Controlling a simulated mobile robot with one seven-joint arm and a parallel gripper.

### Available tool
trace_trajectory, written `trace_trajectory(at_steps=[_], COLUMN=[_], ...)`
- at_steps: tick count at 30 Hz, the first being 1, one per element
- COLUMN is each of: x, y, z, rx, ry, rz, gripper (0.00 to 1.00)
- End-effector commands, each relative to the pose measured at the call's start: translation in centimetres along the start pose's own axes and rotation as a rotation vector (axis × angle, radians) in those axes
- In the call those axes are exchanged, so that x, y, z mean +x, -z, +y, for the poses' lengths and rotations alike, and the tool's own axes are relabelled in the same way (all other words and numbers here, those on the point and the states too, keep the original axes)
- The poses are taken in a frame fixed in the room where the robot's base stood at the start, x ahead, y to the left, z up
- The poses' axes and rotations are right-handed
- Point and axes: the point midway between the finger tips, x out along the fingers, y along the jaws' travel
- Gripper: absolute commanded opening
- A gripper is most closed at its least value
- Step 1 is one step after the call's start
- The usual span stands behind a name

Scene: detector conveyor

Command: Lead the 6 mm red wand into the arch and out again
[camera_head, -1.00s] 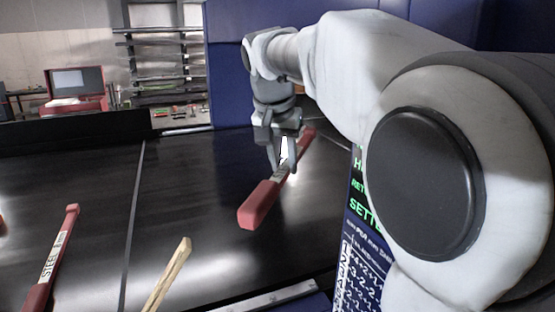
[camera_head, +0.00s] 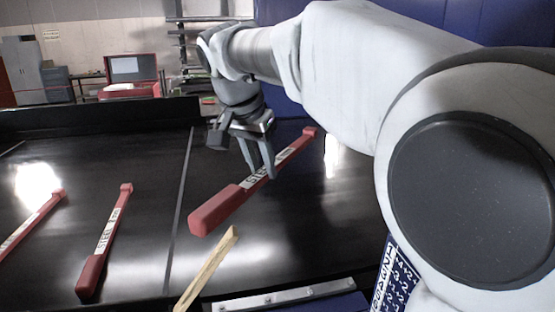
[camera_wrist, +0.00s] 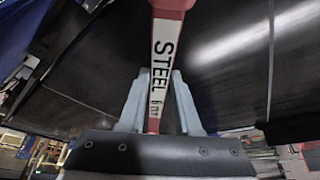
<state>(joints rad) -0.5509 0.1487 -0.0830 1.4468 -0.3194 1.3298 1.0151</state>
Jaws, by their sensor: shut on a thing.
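The red wand (camera_head: 213,212) has a thick handle, a thin shaft and a white label. My gripper (camera_head: 260,172) is shut on its shaft and holds it slanted over the black belt, handle toward the near left. In the wrist view my gripper (camera_wrist: 158,80) has a finger on each side of the wand (camera_wrist: 163,55), whose label reads STEEL with a 6 below. The gap between wand and belt is hard to judge. A large blue structure (camera_head: 289,98) stands behind my arm; my arm hides much of it, and I cannot tell whether it is the arch.
Two similar red wands (camera_head: 103,240) (camera_head: 33,222) lie left on the belt (camera_head: 150,215). A wooden stick (camera_head: 208,268) is at the near edge, close to the held wand's handle. A metal strip (camera_head: 290,296) and a printed panel (camera_head: 396,277) edge the near right.

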Motion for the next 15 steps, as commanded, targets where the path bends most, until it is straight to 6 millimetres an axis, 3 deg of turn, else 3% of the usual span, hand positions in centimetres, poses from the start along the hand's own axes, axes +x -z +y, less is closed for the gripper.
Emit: trace_trajectory(at_steps=[15], x=[-2.0], y=[-4.3], z=[-5.7], rx=[-0.004], ry=[0.0], rz=[-0.001], gripper=[0.0])
